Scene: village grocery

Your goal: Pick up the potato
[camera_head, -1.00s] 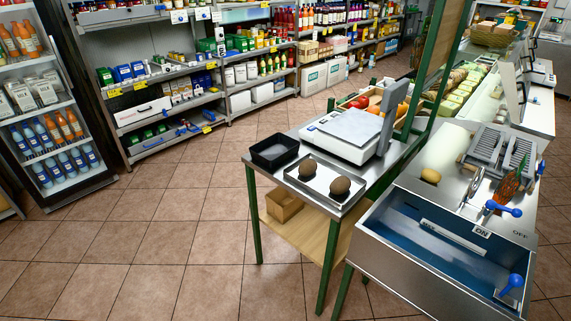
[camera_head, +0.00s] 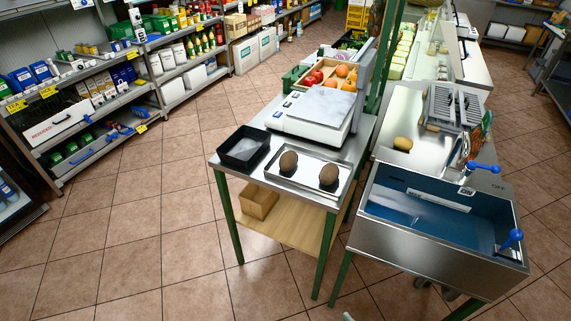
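A tan, potato-like oval (camera_head: 403,144) lies on the steel top behind the sink basin, left of the dish rack. Two darker brown ovals, the left one (camera_head: 288,162) and the right one (camera_head: 328,174), sit apart on a shallow metal tray (camera_head: 308,181) on the table left of the sink. They could also be potatoes or kiwis; I cannot tell which. My gripper is not in view.
A black tray (camera_head: 243,148) and a scale (camera_head: 310,112) share the table with the metal tray. The blue sink basin (camera_head: 430,217) has blue-handled taps (camera_head: 484,168) at its right. A dish rack (camera_head: 452,107) stands behind. Tiled floor (camera_head: 130,240) at the left is clear.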

